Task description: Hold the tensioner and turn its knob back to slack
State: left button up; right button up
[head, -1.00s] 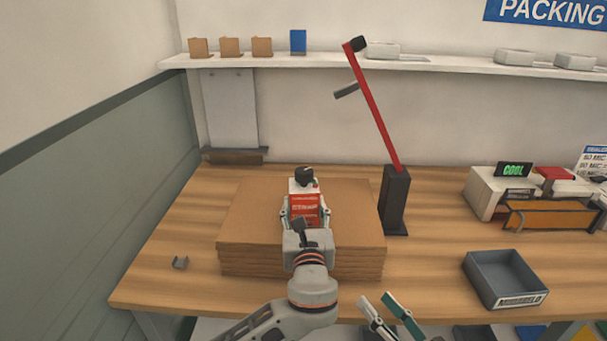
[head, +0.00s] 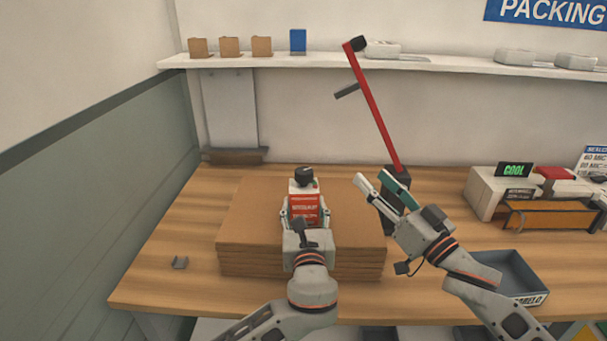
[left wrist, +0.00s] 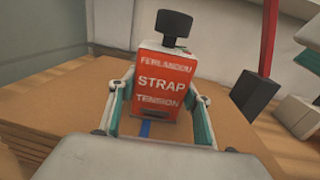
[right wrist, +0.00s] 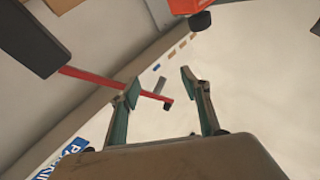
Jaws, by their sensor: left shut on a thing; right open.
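The red and white strap tensioner (head: 304,206) stands upright on the stack of cardboard (head: 250,215), with its black knob (head: 304,176) on top. In the left wrist view the tensioner (left wrist: 165,85) reads "STRAP TENSION", and its dark knob (left wrist: 174,24) is clear of any finger. My left gripper (head: 305,218) is shut on the tensioner, one finger on each side. My right gripper (head: 382,188) is open and empty, to the right of the tensioner and apart from it. In the right wrist view the knob (right wrist: 200,21) and part of the red body show at the top edge.
A dark post (head: 394,222) with a red arm (head: 375,110) stands just behind my right gripper. A grey tray (head: 515,270) lies at the right, partly behind my right arm. The table's left side is mostly clear.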

aim_at(311, 178)
jog(key=shift+s+a+n+g+y, duration=1)
jog(key=shift+s+a+n+g, duration=0.45)
jog(key=shift+a+n+g, duration=1.8)
jog(key=shift+m+t, duration=0.45)
jog(key=shift+t, duration=0.3)
jog(key=x, duration=0.8)
jog(key=f+x, duration=0.1)
jog(key=x, duration=0.3)
jog(key=shift+s+a, duration=0.3)
jog(key=shift+a, duration=0.05)
jog(key=c, duration=1.2)
